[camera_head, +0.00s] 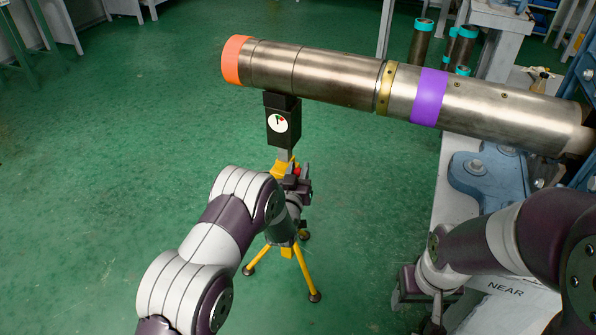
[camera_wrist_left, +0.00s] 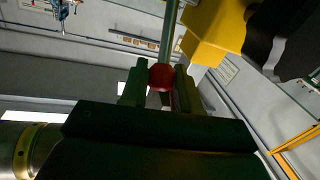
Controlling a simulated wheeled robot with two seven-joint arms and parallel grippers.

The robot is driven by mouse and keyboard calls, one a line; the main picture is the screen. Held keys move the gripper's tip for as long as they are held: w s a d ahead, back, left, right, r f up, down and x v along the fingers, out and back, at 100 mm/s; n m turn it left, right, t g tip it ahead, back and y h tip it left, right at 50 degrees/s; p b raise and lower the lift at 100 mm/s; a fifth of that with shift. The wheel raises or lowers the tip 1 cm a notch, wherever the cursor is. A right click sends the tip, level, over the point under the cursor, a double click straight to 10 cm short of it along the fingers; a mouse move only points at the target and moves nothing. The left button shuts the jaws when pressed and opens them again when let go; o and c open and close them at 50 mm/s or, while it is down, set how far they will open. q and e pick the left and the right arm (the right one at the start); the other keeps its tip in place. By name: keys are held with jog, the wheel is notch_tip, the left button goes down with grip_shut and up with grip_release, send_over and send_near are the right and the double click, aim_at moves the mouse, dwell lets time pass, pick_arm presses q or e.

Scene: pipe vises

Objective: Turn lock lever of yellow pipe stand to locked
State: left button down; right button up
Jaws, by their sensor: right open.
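The yellow pipe stand (camera_head: 308,275) stands on the floor on splayed legs under the pipe's left end. Its black upright block (camera_head: 283,135) carries a round white dial with a green and red mark. The lock lever's red knob (camera_head: 297,171) is small and partly hidden here. In the left wrist view the red knob (camera_wrist_left: 161,77) sits between the fingers, its grey rod running past the tips towards a yellow part. My left gripper (camera_head: 299,184) appears shut on the knob. My right gripper (camera_head: 420,292) is open and empty by the bench's near end, its tips partly cut off.
A long steel pipe (camera_head: 320,72) with orange end, brass ring and purple band crosses above the stand. A blue vise (camera_head: 490,170) stands on the grey bench at right. Dark cylinders with teal ends (camera_head: 421,42) stand behind. Green floor at left is clear.

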pick_arm(q)
jog(key=shift+s+a+f+n+t+b, duration=0.25)
jog(key=shift+s+f+t+b, duration=0.65)
jog(key=shift+b, duration=1.5)
jog(key=shift+s+a+f+n+t+b, duration=0.15)
jog(key=shift+f+n+t+b, duration=0.4)
jog(key=shift+t+b, duration=1.4)
jog(key=shift+s+a+f+n+t+b, duration=0.1)
jog(key=shift+s+f+n+t+b, duration=0.45)
jog(key=shift+b, duration=2.3)
jog(key=shift+f+m, duration=0.2)
jog(key=shift+m, duration=0.05)
jog(key=c, duration=0.9)
grip_release()
